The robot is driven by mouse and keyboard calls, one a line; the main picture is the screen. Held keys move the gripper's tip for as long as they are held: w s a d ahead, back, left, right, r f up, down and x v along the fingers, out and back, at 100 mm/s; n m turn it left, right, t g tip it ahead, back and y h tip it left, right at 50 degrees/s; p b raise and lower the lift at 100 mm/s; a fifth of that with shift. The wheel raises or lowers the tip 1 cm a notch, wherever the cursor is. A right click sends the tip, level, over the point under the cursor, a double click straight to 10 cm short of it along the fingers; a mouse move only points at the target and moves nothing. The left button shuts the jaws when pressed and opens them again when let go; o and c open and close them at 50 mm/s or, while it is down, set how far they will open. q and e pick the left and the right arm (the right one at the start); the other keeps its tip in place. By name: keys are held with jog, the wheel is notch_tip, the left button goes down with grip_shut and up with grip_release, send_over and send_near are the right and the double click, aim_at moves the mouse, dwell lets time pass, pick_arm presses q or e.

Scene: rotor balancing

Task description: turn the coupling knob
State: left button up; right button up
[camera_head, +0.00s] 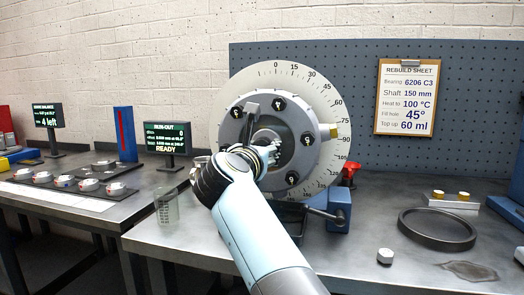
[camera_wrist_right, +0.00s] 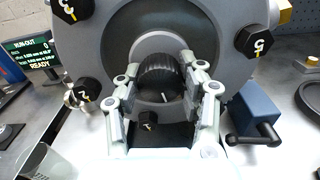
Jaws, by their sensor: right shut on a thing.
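The coupling knob (camera_wrist_right: 160,70) is a black ribbed cylinder at the centre of the grey rotor disc (camera_head: 297,118). My right gripper (camera_head: 265,152) reaches the middle of the disc and hides the knob in the head view. In the right wrist view, the fingers of my right gripper (camera_wrist_right: 163,88) stand on both sides of the knob and are shut on it. A short white mark shows on the knob's front. Dark hex bolts with yellow marks ring the disc, and a pale degree dial (camera_head: 333,100) stands behind it. My left gripper is not in view.
A run-out display (camera_head: 167,138) reads READY. A clear beaker (camera_head: 166,206) stands left of the rotor, and a blue block with a lever (camera_head: 338,212) at lower right. A dark ring (camera_head: 437,230) and a white hex nut (camera_head: 385,256) lie on the right of the bench.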

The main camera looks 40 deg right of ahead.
jog(key=shift+f, duration=0.25)
dwell(2.2)
dwell(0.5)
jog(key=o, duration=1.2)
jog(key=shift+r, duration=0.15)
jog(key=shift+a, duration=0.1)
